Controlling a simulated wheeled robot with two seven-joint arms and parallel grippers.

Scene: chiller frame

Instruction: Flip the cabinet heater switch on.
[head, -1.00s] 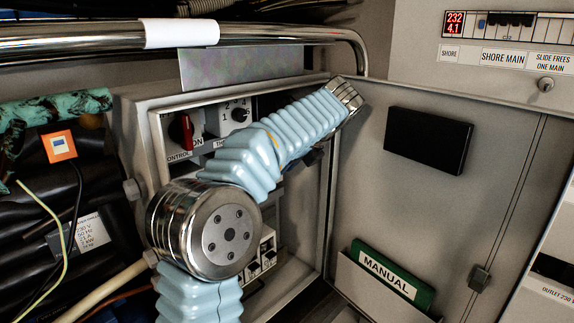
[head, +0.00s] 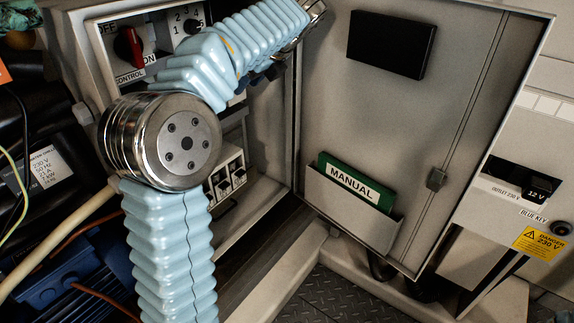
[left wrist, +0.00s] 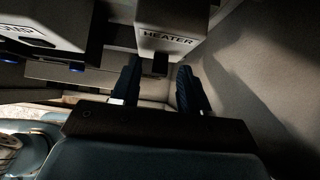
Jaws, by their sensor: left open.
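The heater box (left wrist: 170,42), labelled HEATER, is at the top middle of the left wrist view. A small dark lever (left wrist: 160,65) shows under its front edge. My left gripper (left wrist: 158,88) is open, with its two dark fingers either side of that lever; I cannot tell whether they touch it. In the head view my left arm reaches into the open cabinet and hides most of the fingers. A row of small white switch modules (head: 226,178) with black levers shows low in the cabinet; their labels are too small to read. My right gripper is not in view.
A module with a partly readable label (left wrist: 35,35) is beside the heater box. A red rotary knob (head: 130,47) is on the upper cabinet panel. The open door (head: 440,110) carries a black box (head: 391,45) and a green manual (head: 355,184). Floor plating (head: 335,300) is clear.

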